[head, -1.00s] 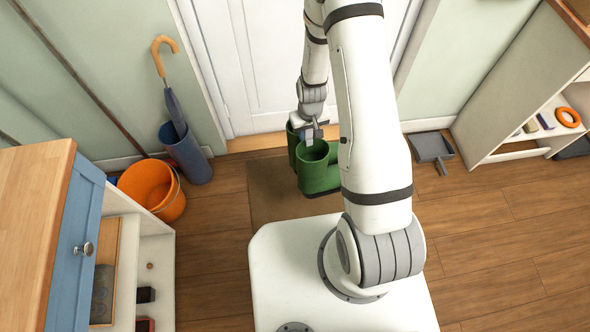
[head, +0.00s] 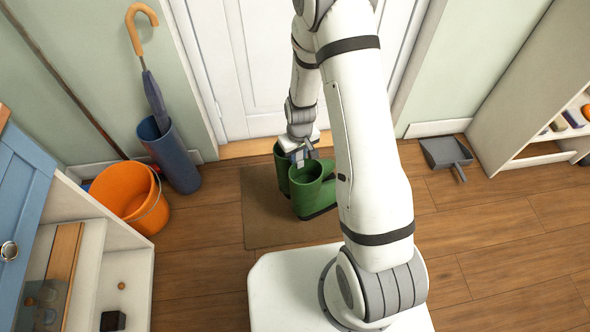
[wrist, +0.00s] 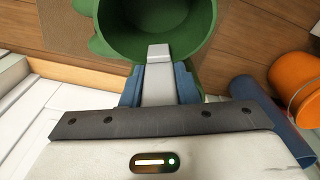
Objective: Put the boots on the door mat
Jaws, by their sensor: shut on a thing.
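Two green boots stand upright side by side, the nearer one (head: 311,190) in front and the farther one (head: 281,168) behind it to the left. Both appear over the brown door mat (head: 263,220) in front of the door; whether the held one's sole touches the mat is hard to tell. My gripper (head: 303,155) is at the boot tops, shut on a boot's rim. In the wrist view the fingers (wrist: 160,75) pinch the rim of a boot with its wide opening (wrist: 160,28) facing the camera. My arm hides the mat's right side and part of the nearer boot.
An orange bucket (head: 125,195) and a blue umbrella stand (head: 170,155) with an umbrella are left of the mat. A grey dustpan (head: 446,155) lies right. Shelves flank both sides. Wooden floor (head: 490,230) at the right is clear.

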